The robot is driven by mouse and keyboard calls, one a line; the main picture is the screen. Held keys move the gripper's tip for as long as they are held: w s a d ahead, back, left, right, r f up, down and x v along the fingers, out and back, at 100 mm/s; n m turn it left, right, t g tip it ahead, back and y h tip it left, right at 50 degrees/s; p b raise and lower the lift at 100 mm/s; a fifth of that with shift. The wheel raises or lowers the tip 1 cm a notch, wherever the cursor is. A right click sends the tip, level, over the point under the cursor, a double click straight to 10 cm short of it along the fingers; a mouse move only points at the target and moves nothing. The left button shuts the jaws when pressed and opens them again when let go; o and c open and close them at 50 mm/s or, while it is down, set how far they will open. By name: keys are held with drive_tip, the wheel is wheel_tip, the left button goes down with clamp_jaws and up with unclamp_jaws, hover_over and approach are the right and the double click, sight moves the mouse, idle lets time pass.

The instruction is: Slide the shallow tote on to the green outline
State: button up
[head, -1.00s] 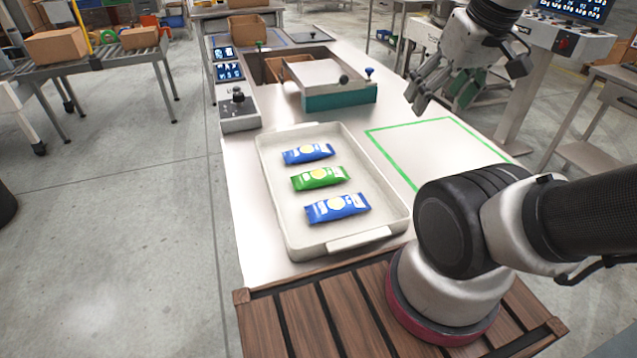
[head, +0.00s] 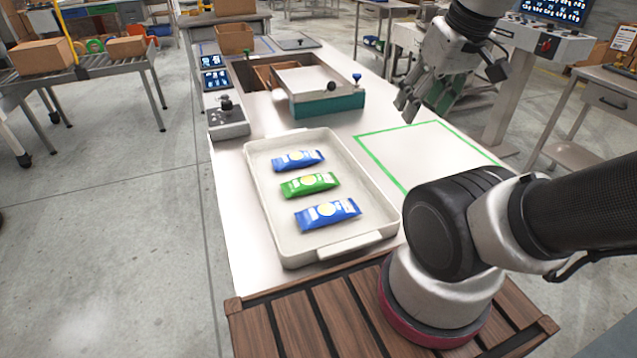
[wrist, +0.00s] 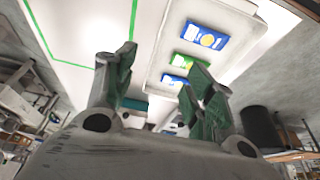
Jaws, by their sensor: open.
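The shallow tote (head: 267,205) is a white tray on the pale worktop, left of the green outline. It holds two blue packets (head: 328,213) and one green packet (head: 309,184) lying flat. The green outline (head: 378,163) is a thin rectangle on the worktop; my arm hides its near right part. My gripper (head: 410,105) is open and empty, raised above the worktop near the outline's far edge, apart from the tote. In the wrist view, my gripper's fingers (wrist: 160,85) are spread, with the tote (wrist: 158,75) and part of the outline (wrist: 62,61) beyond them.
A teal-sided unit with a pale top (head: 327,105) stands behind the tote. A grey control box with a knob (head: 228,122) sits at the worktop's left edge. The area inside the outline looks bare. A brown slatted surface (head: 300,325) lies at the near end.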

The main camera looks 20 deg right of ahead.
drive_tip(key=w+f+g, duration=0.1)
drive_tip(key=w+f, duration=0.1)
drive_tip(key=w+f+g, duration=0.1)
drive_tip(key=f, duration=0.1)
drive_tip(key=shift+a+f+g, duration=0.1)
drive_tip(key=shift+a+g, duration=0.2)
drive_tip(key=shift+a, duration=0.05)
clamp_jaws()
drive_tip(key=n+g, duration=0.1)
drive_tip(key=n, duration=1.7)
approach(345, 175)
wheel_tip(345, 175, down, 6)
drive_tip(key=shift+w+a+r, duration=0.1)
drive_tip(key=shift+w+r, duration=0.05)
